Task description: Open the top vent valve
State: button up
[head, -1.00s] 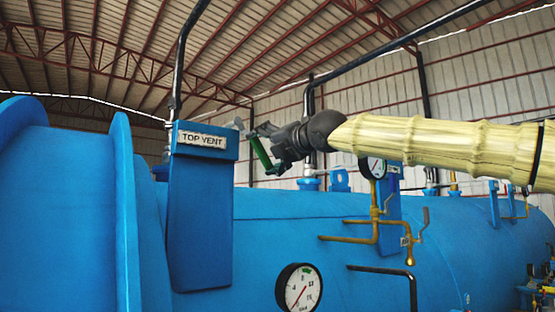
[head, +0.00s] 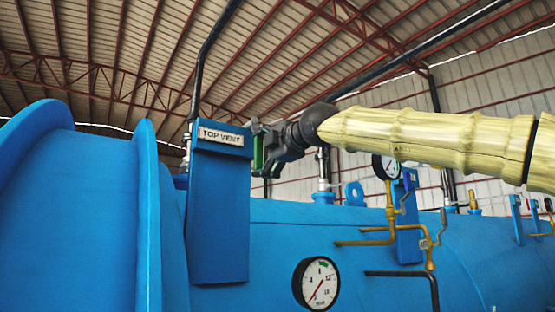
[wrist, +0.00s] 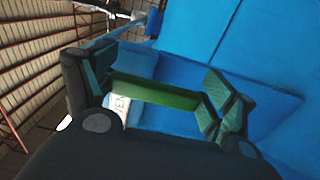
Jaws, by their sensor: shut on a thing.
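The green vent handle (head: 259,152) stands close to upright beside the blue post (head: 217,215) that carries the TOP VENT sign (head: 220,136). My gripper (head: 265,155) is at the handle, just right of the sign, at the left end of my arm. In the wrist view the handle is a green bar (wrist: 155,92) spanning between the fingers of my gripper (wrist: 158,95), which is shut on it. Part of the sign (wrist: 119,105) shows below the bar. The valve body is mostly hidden in the head view.
The large blue vessel (head: 300,230) lies below and right. A pressure gauge (head: 316,284) is on its side. A second gauge (head: 385,166) and brass piping (head: 392,215) stand below my arm. A black pipe (head: 207,60) rises behind the post.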

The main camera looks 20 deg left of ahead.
jog(key=shift+s+a, duration=0.1)
jog(key=shift+a, duration=0.05)
dwell(0.3)
jog(key=o, duration=1.3)
jog(key=shift+a, duration=0.3)
jog(key=shift+d, duration=0.3)
jog(key=v, duration=1.1)
jog(key=shift+s+d, duration=0.2)
jog(key=shift+d, duration=0.15)
jog(key=shift+f, duration=0.1)
